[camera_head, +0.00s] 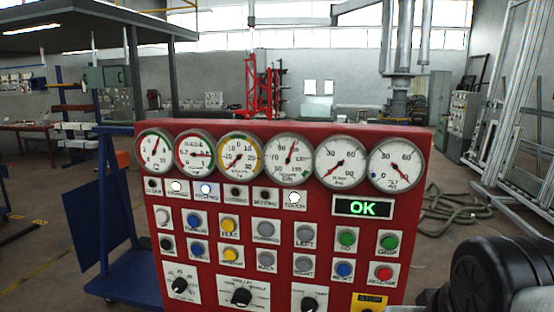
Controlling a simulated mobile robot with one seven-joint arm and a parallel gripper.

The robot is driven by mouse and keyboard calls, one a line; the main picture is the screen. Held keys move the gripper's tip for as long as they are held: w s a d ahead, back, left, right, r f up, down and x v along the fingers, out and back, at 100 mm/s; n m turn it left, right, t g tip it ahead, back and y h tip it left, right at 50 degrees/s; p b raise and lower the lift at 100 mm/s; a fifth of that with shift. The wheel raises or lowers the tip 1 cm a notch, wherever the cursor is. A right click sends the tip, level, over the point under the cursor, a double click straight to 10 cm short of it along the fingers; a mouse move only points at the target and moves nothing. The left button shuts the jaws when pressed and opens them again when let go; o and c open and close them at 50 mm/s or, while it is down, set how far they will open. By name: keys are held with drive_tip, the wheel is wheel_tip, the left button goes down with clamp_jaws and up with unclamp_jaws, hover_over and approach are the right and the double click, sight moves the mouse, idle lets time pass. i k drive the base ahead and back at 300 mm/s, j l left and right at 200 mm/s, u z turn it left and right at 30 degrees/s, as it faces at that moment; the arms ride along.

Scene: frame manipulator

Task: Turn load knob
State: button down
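A red control panel (150,134) stands in front of me. Along its lower edge are three black rotary knobs on white plates: a left knob (180,284), a middle knob (241,297) and a right knob (309,304). The right knob's plate is cut by the picture's bottom edge. The lettering is too small to tell which is the load knob. A black rounded part of my arm shows at the lower right, right of the panel. My gripper's fingers are not visible.
Several round gauges (291,161) line the panel's top. A green "OK" display (363,207) is lit. Rows of coloured buttons, such as a red button (384,273), fill the middle. A blue frame (130,268) stands left. Hoses (455,208) lie on the floor at right.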

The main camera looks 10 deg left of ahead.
sight(179, 284)
drive_tip(key=u, duration=1.1)
